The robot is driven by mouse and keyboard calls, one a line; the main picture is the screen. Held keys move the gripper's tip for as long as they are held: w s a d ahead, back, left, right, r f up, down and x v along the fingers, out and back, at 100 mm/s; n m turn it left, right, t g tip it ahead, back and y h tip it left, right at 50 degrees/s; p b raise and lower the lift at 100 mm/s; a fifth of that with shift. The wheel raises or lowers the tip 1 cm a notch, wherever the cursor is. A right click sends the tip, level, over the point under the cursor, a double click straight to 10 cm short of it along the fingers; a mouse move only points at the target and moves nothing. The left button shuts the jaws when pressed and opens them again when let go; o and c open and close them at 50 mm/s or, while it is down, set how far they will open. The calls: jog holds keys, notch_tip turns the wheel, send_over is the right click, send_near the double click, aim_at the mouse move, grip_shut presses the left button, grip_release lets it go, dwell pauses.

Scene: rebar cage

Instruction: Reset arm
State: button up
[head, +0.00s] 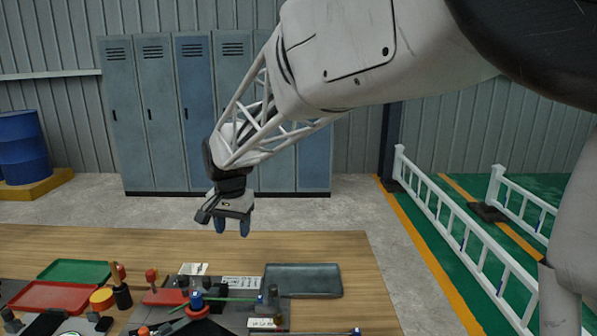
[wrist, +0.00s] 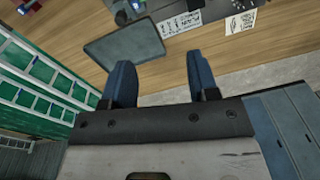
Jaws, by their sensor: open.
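My gripper (head: 232,228) hangs over the back part of the wooden table (head: 330,249) in the head view, pointing down and clear of the tabletop. In the wrist view its two blue fingers (wrist: 164,88) stand apart with nothing between them. The gripper is open and empty. A dark grey tray (head: 303,281) lies on the table in front of the gripper and to its right; it also shows in the wrist view (wrist: 122,44).
A green tray (head: 75,270), a red tray (head: 47,296), an orange round piece (head: 101,298) and several small tools crowd the table's front left. Lockers (head: 128,120) stand behind, and a blue barrel (head: 22,148) is far left. A white railing (head: 462,236) runs at right.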

jog(key=s+d+r+n+t, duration=0.1)
jog(key=s+d, duration=0.6)
jog(key=d, duration=0.4)
jog(key=s+d+r, duration=0.2)
jog(key=s+d, duration=0.5)
jog(key=d, duration=0.4)
jog(key=s+d+f, duration=0.2)
jog(key=s+d, duration=0.4)
jog(key=s, duration=0.3)
jog(key=s+d+f+n, duration=0.1)
jog(key=s+d+f, duration=0.2)
jog(key=s+d, duration=0.3)
jog(key=s, duration=0.3)
jog(key=shift+s+f+t+h, duration=0.15)
jog(key=shift+t+h, duration=0.15)
jog(key=shift+t, duration=0.1)
